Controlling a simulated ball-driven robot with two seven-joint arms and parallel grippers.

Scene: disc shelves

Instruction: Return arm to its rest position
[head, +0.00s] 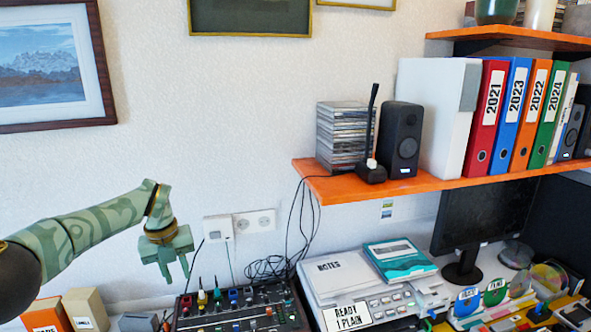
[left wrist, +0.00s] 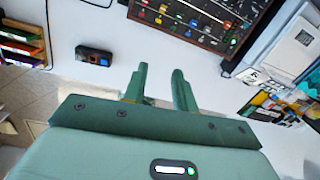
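My left gripper (head: 177,277) hangs from the green patterned arm, which comes in from the left edge in the head view. It points down in front of the white wall, above and left of the mixer (head: 240,309). In the left wrist view, the two green fingers of my left gripper (left wrist: 160,70) stand apart with nothing between them. My right arm and right gripper are not in view.
An orange shelf (head: 430,185) with a speaker (head: 400,140), CD stack and binders is to the right. Below it are a printer (head: 345,285) and monitor (head: 485,225). Boxes (head: 85,308) stand low at the left.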

